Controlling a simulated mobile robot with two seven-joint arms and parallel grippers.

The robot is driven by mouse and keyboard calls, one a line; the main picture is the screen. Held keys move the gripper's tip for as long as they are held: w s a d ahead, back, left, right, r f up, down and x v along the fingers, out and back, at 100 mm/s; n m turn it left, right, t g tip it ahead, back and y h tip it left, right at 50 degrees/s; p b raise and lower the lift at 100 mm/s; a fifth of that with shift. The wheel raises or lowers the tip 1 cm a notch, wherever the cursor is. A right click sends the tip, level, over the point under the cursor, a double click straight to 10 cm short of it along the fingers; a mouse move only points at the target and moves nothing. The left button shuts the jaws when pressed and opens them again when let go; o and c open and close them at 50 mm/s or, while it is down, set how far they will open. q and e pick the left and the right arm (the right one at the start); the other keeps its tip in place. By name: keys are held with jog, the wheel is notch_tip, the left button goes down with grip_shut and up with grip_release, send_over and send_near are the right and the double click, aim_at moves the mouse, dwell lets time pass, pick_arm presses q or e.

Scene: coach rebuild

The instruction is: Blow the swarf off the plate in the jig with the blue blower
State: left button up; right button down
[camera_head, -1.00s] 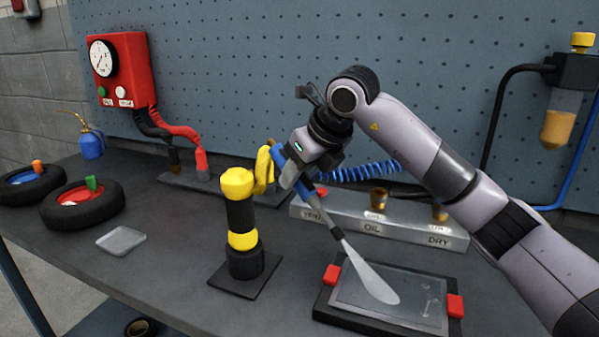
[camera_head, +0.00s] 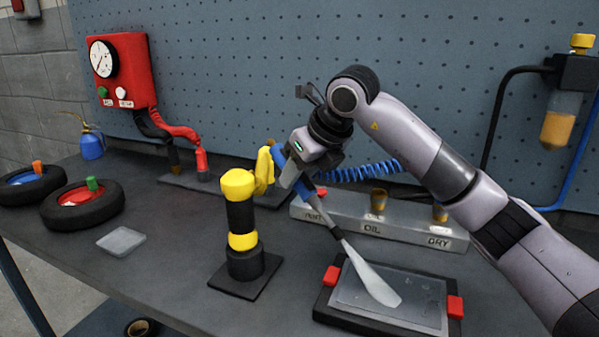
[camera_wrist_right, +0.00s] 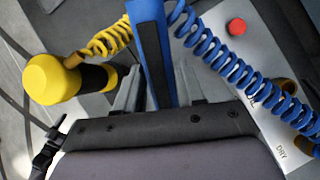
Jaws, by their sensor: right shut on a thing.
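My right gripper (camera_head: 292,172) is shut on the blue blower (camera_head: 304,188) and holds it tilted above the bench. The blower also shows between the fingers in the right wrist view (camera_wrist_right: 152,45). Its thin nozzle points down and right, and a pale, widening jet (camera_head: 372,278) runs from the tip to the plate. The grey plate (camera_head: 412,300) lies flat in the black jig (camera_head: 385,325), between two red clamps. A few faint specks show on the plate's right part; they are too small to tell clearly. My left gripper is not in view.
A yellow-and-black post (camera_head: 240,215) stands left of the jig. Behind it is a grey block (camera_head: 405,232) marked OIL and DRY, with a blue coiled hose (camera_head: 360,172). Two tyres (camera_head: 85,207) and a small grey tray (camera_head: 121,241) are at left.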

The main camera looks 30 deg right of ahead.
jog(key=shift+r+p, duration=2.25)
jog(key=shift+r, duration=0.75)
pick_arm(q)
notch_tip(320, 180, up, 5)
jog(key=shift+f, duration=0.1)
